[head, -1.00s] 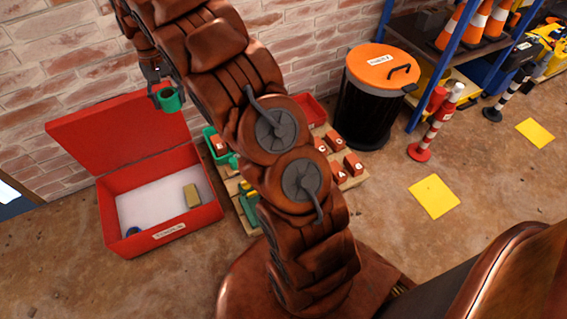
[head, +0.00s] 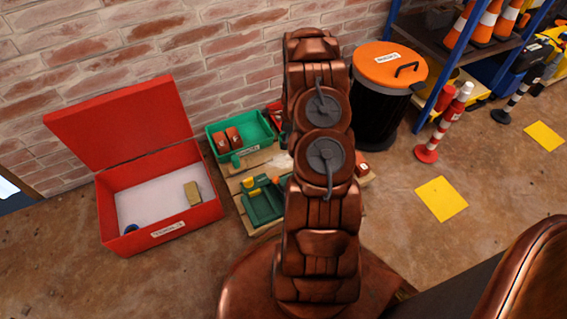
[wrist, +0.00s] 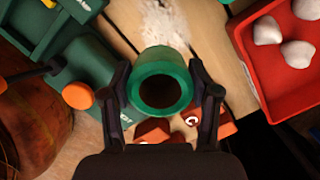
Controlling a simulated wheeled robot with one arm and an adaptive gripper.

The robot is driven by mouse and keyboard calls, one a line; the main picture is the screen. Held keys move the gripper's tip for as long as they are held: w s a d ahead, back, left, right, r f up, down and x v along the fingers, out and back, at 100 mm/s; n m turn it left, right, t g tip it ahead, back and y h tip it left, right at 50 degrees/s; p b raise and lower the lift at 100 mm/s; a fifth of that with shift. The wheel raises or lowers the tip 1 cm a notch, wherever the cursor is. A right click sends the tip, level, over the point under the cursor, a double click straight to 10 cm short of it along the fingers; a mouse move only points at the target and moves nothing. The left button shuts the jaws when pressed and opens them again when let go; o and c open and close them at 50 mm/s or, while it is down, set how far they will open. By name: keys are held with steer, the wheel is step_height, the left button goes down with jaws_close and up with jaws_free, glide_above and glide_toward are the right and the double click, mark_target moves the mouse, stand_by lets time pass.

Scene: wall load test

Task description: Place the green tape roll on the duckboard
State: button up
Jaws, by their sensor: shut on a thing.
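The green tape roll (wrist: 160,82) is held between the two fingers of my gripper (wrist: 164,90) in the wrist view, its dark hole facing the camera. The pale wooden duckboard (wrist: 215,65) lies beneath it, with a whitish smear on one plank. I cannot tell the gap between roll and boards. In the head view the duckboard (head: 268,164) shows left of my arm, partly covered by the things on it. My arm hides the gripper and the roll there.
On the duckboard stand a green bin (head: 216,137) with red blocks and a green object (head: 262,204) with yellow parts. The wrist view shows a red bin (wrist: 262,88) with white lumps and red blocks (wrist: 152,130) near the roll. An open red box (head: 207,212) stands left.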

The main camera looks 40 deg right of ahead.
steer(key=s+f, duration=0.1)
steer(key=d+f+m, duration=0.1)
steer(key=s+f+m, duration=0.1)
steer(key=shift+s+d, duration=0.35)
step_height(320, 180, down, 5)
steer(key=shift+f+b, duration=0.1)
steer(key=shift+b, duration=1.05)
steer(key=shift+f+b, duration=0.75)
steer(key=shift+f, duration=1.45)
steer(key=shift+f, duration=0.1)
steer(key=o, duration=1.2)
